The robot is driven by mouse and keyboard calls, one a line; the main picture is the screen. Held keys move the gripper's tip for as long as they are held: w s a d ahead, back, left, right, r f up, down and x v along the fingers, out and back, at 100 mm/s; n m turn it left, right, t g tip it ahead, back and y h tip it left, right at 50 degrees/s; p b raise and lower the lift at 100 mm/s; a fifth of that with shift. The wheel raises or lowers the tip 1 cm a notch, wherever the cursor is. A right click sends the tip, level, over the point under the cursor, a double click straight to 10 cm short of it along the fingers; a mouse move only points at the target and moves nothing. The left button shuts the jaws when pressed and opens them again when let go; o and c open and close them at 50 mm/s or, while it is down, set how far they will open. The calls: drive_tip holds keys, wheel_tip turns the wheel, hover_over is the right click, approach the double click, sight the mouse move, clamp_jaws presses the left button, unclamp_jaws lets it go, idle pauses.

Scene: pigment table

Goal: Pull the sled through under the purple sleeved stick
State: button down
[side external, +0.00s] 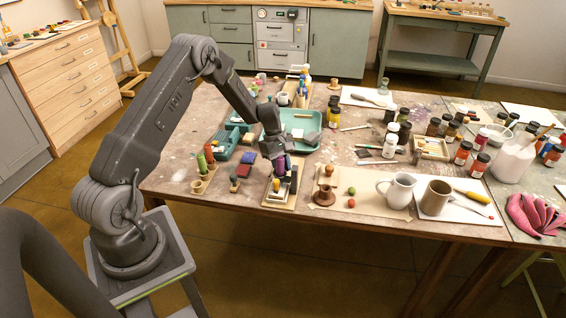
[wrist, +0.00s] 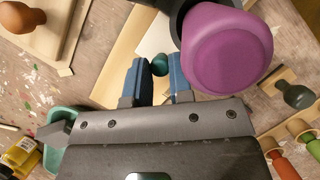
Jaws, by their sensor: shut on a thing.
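In the side view my gripper (side external: 280,162) is low over a small wooden board with a dark frame (side external: 279,204) near the table's front edge. The wrist view shows its blue fingers (wrist: 158,72) shut on a small teal knob (wrist: 160,64), which seems to belong to the sled; the sled's body is mostly hidden. A pale board (wrist: 122,60) lies below the fingers. The purple sleeved stick (wrist: 228,52) shows its large round purple end close to the wrist camera, right of the fingers. Whether the sled is under the stick, I cannot tell.
A wooden stand with green and red sticks (side external: 205,160) is to the left. A dark knob on a wooden block (side external: 235,184) stands nearer. A brown knob on a board (side external: 325,194) and a white jug (side external: 397,190) are to the right. A teal tray (side external: 300,120) lies behind.

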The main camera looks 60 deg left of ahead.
drive_tip(key=c, duration=1)
unclamp_jaws()
drive_tip(key=v, duration=1.4)
drive_tip(key=shift+f, duration=0.1)
drive_tip(key=s+d+r+m+t+y, duration=0.15)
drive_tip(key=s+d+r+m, duration=0.25)
drive_tip(key=d+r, duration=0.4)
drive_tip(key=s+d+r+m+y, duration=0.2)
drive_tip(key=s+d+r+m, duration=0.2)
drive_tip(key=d+r, duration=0.3)
drive_tip(key=s+d+m+t, duration=0.1)
drive_tip(key=s+d+m, duration=0.2)
drive_tip(key=s, duration=0.2)
drive_tip(key=s+d+r+m+t, duration=0.1)
drive_tip(key=s+d+m, duration=0.2)
drive_tip(key=s, duration=0.3)
drive_tip(key=s+d+r+m+t+y, duration=0.1)
drive_tip(key=s+d+m+t, duration=0.1)
drive_tip(key=s+d+m, duration=0.2)
drive_tip(key=shift+s+r, duration=0.25)
drive_tip(key=shift+s, duration=0.75)
